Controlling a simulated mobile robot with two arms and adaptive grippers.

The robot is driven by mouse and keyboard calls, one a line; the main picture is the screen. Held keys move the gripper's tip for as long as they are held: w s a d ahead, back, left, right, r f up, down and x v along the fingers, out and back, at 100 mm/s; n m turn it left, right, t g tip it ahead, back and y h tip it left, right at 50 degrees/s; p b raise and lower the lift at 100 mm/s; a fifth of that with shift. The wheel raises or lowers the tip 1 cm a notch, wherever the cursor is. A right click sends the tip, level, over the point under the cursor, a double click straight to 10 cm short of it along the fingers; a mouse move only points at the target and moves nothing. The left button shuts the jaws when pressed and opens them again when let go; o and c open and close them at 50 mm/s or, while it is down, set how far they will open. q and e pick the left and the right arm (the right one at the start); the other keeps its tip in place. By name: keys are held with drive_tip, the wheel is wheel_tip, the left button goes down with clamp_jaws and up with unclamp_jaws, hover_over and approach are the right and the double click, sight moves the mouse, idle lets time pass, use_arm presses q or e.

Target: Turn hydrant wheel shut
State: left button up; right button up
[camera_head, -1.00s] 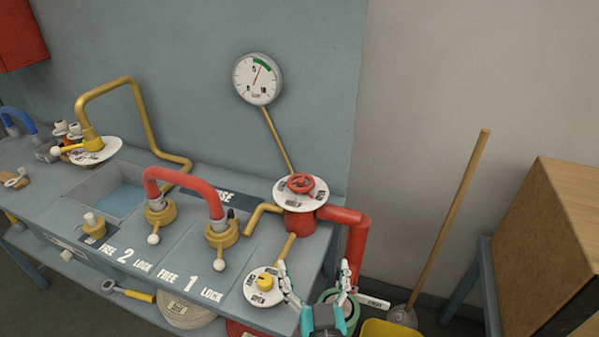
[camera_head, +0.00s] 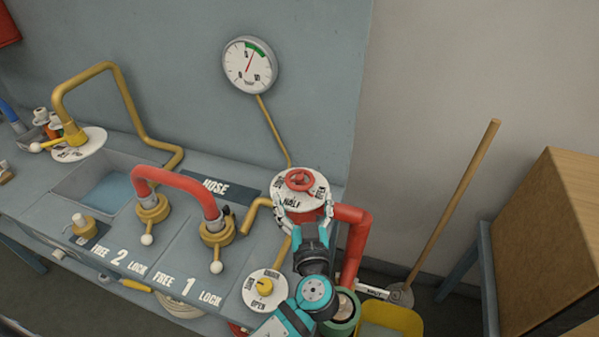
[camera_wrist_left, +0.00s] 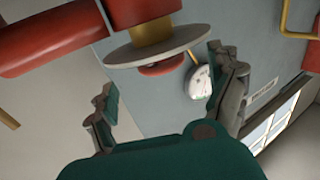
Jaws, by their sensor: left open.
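The red hydrant wheel (camera_head: 299,180) sits on top of a round white labelled plate (camera_head: 290,200) above the red hydrant body and pipe (camera_head: 352,216). My left gripper (camera_head: 303,205) is open at the front edge of the plate, its fingers spread to either side of it in the head view. In the left wrist view the plate (camera_wrist_left: 160,46) and the wheel (camera_wrist_left: 163,68) appear between and beyond the open fingers (camera_wrist_left: 165,85). I cannot tell whether a finger touches the plate. My right gripper is not in view.
A pressure gauge (camera_head: 250,65) hangs on the wall behind. A yellow valve knob (camera_head: 264,287) on a white dial is at the bench front. A red hose (camera_head: 175,178) arches to the left. A broom (camera_head: 455,200) and a yellow bucket (camera_head: 392,318) stand right.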

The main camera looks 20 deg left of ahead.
sight(300, 180)
use_arm(q)
drive_tip(key=p+x, duration=0.1)
drive_tip(key=x, duration=0.5)
drive_tip(key=shift+r+p, duration=0.15)
drive_tip(key=shift+p, duration=0.2)
drive_tip(key=shift+w+a, duration=0.2)
drive_tip(key=shift+w, duration=0.3)
drive_tip(key=c, duration=1)
drive_tip(key=shift+c, duration=0.9)
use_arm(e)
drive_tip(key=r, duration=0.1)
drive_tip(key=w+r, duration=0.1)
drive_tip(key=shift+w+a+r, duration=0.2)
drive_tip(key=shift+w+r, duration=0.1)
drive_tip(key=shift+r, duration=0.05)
